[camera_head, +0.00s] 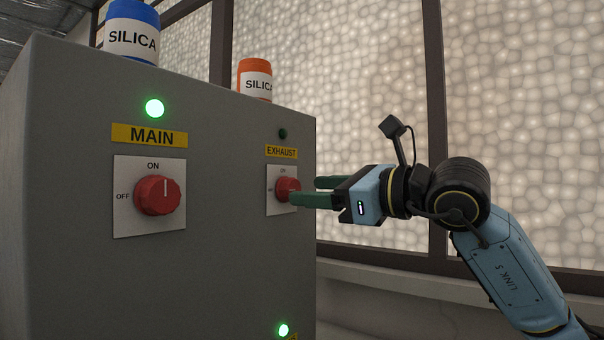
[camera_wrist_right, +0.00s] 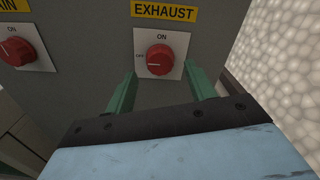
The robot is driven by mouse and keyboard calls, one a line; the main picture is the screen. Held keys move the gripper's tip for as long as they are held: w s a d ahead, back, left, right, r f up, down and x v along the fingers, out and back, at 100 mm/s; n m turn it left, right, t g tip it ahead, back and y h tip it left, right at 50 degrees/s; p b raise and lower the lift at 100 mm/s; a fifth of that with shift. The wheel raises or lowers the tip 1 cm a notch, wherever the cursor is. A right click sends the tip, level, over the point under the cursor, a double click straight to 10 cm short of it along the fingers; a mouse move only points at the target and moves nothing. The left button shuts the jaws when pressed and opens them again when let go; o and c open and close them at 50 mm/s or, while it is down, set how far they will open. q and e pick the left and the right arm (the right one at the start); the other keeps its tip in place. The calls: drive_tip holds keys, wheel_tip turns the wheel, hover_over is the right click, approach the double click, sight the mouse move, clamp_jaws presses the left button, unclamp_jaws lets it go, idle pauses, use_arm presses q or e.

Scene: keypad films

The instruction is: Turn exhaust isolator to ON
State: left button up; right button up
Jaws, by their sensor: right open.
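The exhaust isolator is a red rotary knob (camera_head: 286,188) on a white plate under a yellow EXHAUST label (camera_head: 281,152). In the right wrist view the red knob (camera_wrist_right: 159,60) has its white mark pointing left, toward OFF. The lamp (camera_head: 283,134) above the EXHAUST label is dark green and unlit. My right gripper (camera_head: 304,191) is open, its green fingers reaching toward the knob from the right. In the right wrist view the fingers (camera_wrist_right: 162,92) stand apart, below and to either side of the knob, with nothing between them. My left gripper is not in view.
The MAIN knob (camera_head: 158,195) points up to ON under a lit green lamp (camera_head: 154,108). Another lit lamp (camera_head: 284,330) is low on the grey cabinet (camera_head: 80,270). Blue (camera_head: 132,30) and orange (camera_head: 255,78) SILICA containers stand on top.

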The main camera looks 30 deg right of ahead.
sight(295, 189)
drive_tip(key=shift+p+x, duration=0.35)
drive_tip(key=shift+x, duration=0.8)
drive_tip(key=shift+w+a, duration=0.15)
drive_tip(key=shift+w, duration=0.3)
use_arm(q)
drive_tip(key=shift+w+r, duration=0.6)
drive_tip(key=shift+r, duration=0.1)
use_arm(e)
drive_tip(key=c, duration=1)
